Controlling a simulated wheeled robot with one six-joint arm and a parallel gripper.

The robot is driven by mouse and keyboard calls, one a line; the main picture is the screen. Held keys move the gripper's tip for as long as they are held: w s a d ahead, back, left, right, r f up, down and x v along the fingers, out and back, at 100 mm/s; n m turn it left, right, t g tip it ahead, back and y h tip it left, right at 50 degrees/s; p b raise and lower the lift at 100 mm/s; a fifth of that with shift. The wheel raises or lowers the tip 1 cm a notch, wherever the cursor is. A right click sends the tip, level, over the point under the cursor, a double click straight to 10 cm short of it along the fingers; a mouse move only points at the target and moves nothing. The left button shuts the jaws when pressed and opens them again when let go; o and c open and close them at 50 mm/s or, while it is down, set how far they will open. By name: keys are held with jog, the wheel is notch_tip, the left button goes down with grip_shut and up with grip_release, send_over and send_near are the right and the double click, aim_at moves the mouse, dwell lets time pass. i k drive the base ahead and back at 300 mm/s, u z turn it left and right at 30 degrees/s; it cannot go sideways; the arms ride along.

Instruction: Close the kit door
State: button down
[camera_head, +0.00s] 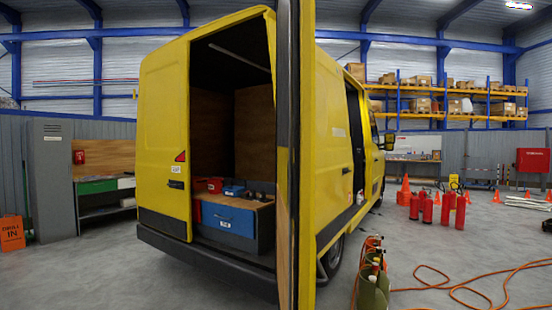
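A yellow van stands with its rear towards me. Its left rear door (163,130) looks shut. A tall yellow panel (306,150) with a dark inner edge stands nearly edge-on, close to me at the right of the rear opening. It looks like the van's right rear door, swung open. No label shows which door is the kit door. Inside the opening, a blue drawer front (228,217) sits under a wooden top holding a red case (215,185), a blue case (233,191) and dark items. My gripper is not in view.
Red extinguishers (427,206) and cones stand farther right. The floor at left front is clear.

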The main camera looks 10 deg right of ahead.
aim_at(298, 261)
jog(key=u, duration=2.35)
jog(key=k, duration=1.5)
jog(key=z, duration=1.6)
jog(key=i, duration=0.95)
